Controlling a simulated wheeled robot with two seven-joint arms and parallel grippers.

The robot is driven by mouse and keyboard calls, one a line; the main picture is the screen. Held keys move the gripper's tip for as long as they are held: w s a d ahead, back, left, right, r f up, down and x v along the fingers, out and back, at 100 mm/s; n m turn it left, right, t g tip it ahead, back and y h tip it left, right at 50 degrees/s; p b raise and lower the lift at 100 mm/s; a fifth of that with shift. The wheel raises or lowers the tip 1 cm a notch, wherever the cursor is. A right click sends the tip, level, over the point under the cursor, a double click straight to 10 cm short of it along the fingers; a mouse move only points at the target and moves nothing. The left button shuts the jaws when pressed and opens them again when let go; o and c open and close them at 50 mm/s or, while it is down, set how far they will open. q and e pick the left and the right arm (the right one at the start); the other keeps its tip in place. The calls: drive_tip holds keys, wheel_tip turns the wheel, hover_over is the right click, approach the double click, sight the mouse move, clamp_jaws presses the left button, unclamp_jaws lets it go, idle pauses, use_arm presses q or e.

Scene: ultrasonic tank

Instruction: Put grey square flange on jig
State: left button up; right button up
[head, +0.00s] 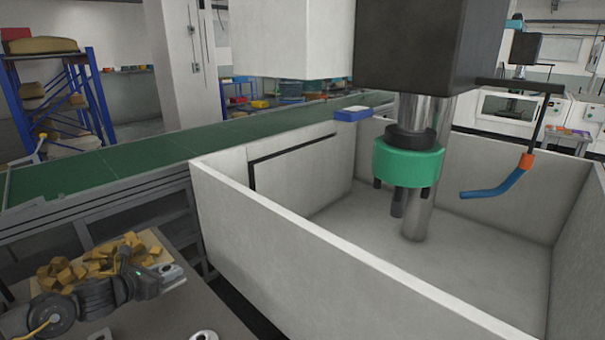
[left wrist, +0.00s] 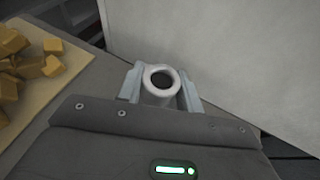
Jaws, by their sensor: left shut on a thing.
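My left gripper (head: 166,275) is over the table at the lower left of the head view, next to the wooden pieces. In the left wrist view its two fingers (left wrist: 160,88) are shut on a light grey piece with a round, hollow neck (left wrist: 161,96). Only the ring-like neck shows clearly; whether its base is square is hidden. Two light grey parts lie at the bottom edge of the head view, one with a hole (head: 204,336) and one cut off (head: 101,335). I cannot make out a jig for certain. My right gripper is not in view.
A tray of yellow-brown blocks (left wrist: 28,66) lies beside the gripper. A white-walled tank (head: 300,262) stands right of the table, with a green cylinder (head: 408,163) on a metal column inside. A green conveyor (head: 130,168) runs behind. A blue bin (head: 353,114) sits behind the tank.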

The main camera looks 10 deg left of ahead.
use_arm(q)
drive_tip(key=s+d+r+m+g+h, duration=0.2)
drive_tip(key=s+d, duration=0.5)
drive_tip(key=d, duration=0.4)
drive_tip(key=s+d+r+m+g+h, duration=0.3)
drive_tip(key=s+d+m+h, duration=0.2)
drive_tip(key=s+d, duration=0.3)
drive_tip(key=d, duration=0.4)
drive_tip(key=shift+d+m, duration=0.25)
drive_tip(key=shift+m, duration=0.05)
drive_tip(key=shift+a, duration=0.2)
